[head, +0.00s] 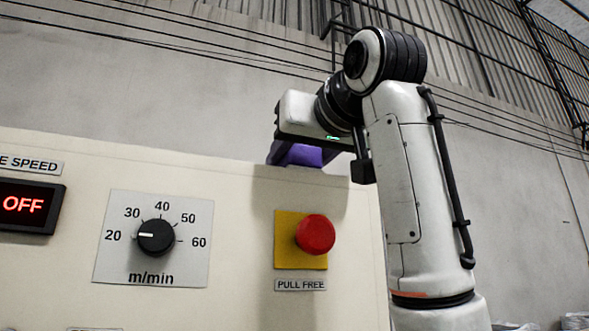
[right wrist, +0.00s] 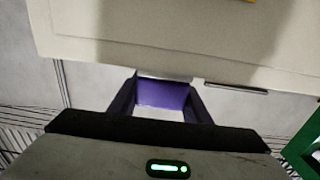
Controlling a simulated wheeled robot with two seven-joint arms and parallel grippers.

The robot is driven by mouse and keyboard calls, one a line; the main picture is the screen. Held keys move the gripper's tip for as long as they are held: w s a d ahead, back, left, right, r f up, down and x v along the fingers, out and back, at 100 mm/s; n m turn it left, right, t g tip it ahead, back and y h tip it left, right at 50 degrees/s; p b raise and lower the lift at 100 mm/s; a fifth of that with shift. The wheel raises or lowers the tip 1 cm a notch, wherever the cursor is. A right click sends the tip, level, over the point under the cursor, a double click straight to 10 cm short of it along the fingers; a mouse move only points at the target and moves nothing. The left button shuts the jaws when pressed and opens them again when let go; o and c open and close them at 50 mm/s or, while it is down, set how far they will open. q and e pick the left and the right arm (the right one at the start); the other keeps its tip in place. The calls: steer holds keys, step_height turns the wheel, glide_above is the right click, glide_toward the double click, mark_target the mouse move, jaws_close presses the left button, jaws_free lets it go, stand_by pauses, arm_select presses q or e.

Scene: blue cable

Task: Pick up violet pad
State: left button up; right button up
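The violet pad (head: 303,155) shows at the top edge of the cream panel in the head view, just under my right gripper (head: 298,153). In the right wrist view the violet pad (right wrist: 162,95) spans the gap between the two dark fingers of my right gripper (right wrist: 162,92), with no clear gap on either side. The gripper looks shut on it. The panel's edge hides the lower part of the fingers and pad in the head view, so I cannot tell whether the pad rests on anything. My left gripper is not in view.
The cream control panel (head: 225,180) stands in front, with a dial (head: 156,237), a red button (head: 315,234) on a yellow plate and a display reading OFF (head: 24,205). A green frame part (right wrist: 305,150) shows at the right of the wrist view. Open space lies above the panel.

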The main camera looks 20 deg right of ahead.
steer(key=shift+c, duration=0.8)
steer(key=shift+r, duration=0.1)
steer(key=shift+r, duration=4.8)
steer(key=shift+s+r, duration=0.1)
